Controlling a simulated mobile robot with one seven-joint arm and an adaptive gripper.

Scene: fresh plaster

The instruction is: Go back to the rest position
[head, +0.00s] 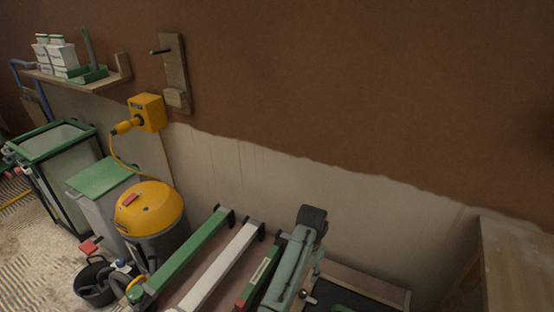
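My gripper does not show in the head view, so I cannot see its fingers or whether it holds anything. A grey-green arm-like part with a dark cap stands at the bottom centre; it may be a link of my own arm, but I cannot be sure. The task names no other object.
A wall shelf (75,80) carries white boxes (57,54). A yellow socket box (147,112) hangs on the half-plastered wall (340,100). Below stand a yellow-topped vacuum (150,209), a green-lidded bin (103,178), a black bucket (96,289). A wooden surface (520,262) is at right.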

